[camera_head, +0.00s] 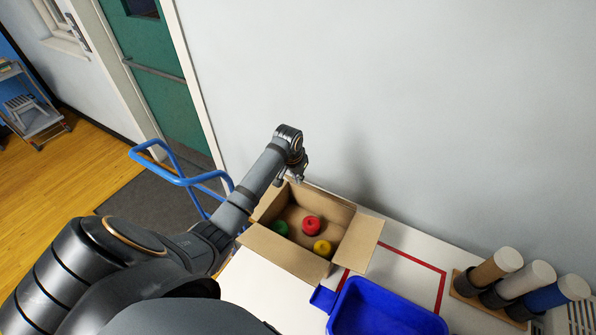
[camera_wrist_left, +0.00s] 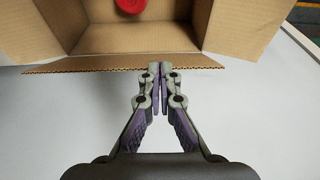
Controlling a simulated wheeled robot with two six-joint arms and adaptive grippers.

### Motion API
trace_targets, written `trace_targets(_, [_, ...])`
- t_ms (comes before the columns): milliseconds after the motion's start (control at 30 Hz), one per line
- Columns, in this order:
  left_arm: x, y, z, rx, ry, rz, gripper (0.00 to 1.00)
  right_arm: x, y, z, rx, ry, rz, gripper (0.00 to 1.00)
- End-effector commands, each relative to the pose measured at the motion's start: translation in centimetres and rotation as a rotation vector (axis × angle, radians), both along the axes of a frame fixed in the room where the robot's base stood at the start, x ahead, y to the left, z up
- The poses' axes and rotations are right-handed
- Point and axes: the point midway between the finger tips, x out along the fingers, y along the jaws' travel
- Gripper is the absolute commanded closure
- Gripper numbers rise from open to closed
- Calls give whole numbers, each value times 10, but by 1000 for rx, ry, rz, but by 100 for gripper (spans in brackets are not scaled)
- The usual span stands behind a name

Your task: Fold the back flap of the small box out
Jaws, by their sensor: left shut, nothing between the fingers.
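The small box (camera_head: 290,250) is open brown cardboard on a white table, with a red, a green and a yellow round item inside. Its front flap and right flap (camera_head: 360,245) lean outward. In the left wrist view the back flap (camera_wrist_left: 110,67) shows as a thin corrugated strip, nearly edge-on; its exact angle is unclear. My left gripper (camera_head: 289,181) is above the back left corner of the box. In the left wrist view its shut, empty fingertips (camera_wrist_left: 160,68) overlap the flap's edge; whether they touch it is unclear. My right gripper is out of view.
A blue bin (camera_head: 385,312) stands right of the box, near red tape (camera_head: 425,262) on the table. Holders with several rolls (camera_head: 495,265) are at far right. The wall (camera_head: 400,120) rises close behind the box. A blue cart handle (camera_head: 180,180) is to the left.

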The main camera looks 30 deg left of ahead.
Motion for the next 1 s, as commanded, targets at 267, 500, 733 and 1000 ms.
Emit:
trace_targets(267, [-1, 0, -36, 0, 1, 1, 100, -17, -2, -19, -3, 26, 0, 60])
trace_targets(500, [-1, 0, -44, 0, 1, 1, 100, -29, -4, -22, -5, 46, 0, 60])
trace_targets(733, [-1, 0, -44, 0, 1, 0, 100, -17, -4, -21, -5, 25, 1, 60])
trace_targets(1000, [7, 0, -45, 0, 0, 1, 100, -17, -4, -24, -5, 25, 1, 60])
